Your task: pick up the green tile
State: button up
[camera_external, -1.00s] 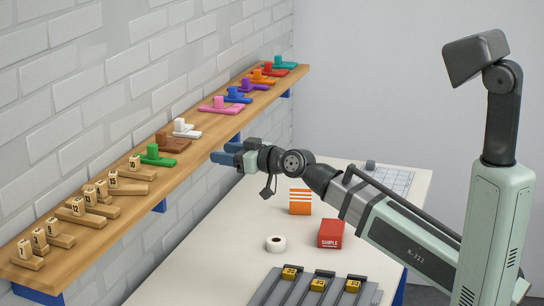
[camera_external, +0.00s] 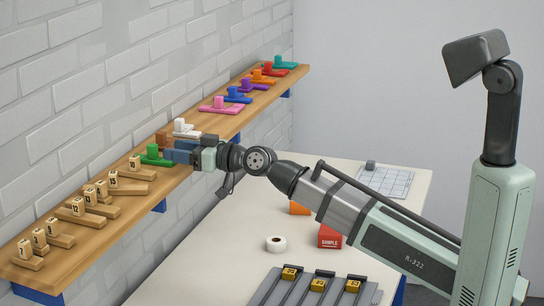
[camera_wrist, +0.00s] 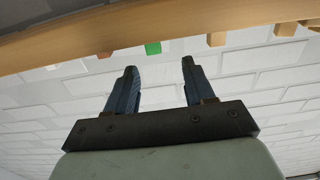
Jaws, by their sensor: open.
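The green tile (camera_external: 152,151) stands upright on a green base (camera_external: 150,161) on the wooden shelf. It is between the brown tile and the numbered tiles. In the wrist view a small green patch (camera_wrist: 153,48) shows at the shelf edge, between the lines of my two fingers and beyond their tips. My gripper (camera_external: 169,152) is open and empty, just right of the green tile in the external view. Its blue fingers also show apart in the wrist view (camera_wrist: 158,66). I cannot tell the exact gap to the tile.
The shelf (camera_external: 130,205) runs along the brick wall. A brown tile (camera_external: 161,139) and a white tile (camera_external: 179,125) stand beyond the green one; wooden numbered tiles (camera_external: 113,178) stand nearer. Below, a table (camera_external: 215,265) holds a tape roll (camera_external: 276,244) and a red box (camera_external: 329,236).

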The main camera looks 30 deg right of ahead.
aim_at(156, 147)
jog(key=shift+w+d+x, duration=0.15)
jog(key=shift+x, duration=1.85)
jog(key=shift+w+d+x, duration=0.15)
jog(key=shift+x, duration=1.8)
jog(key=shift+f, duration=0.15)
grip_shut()
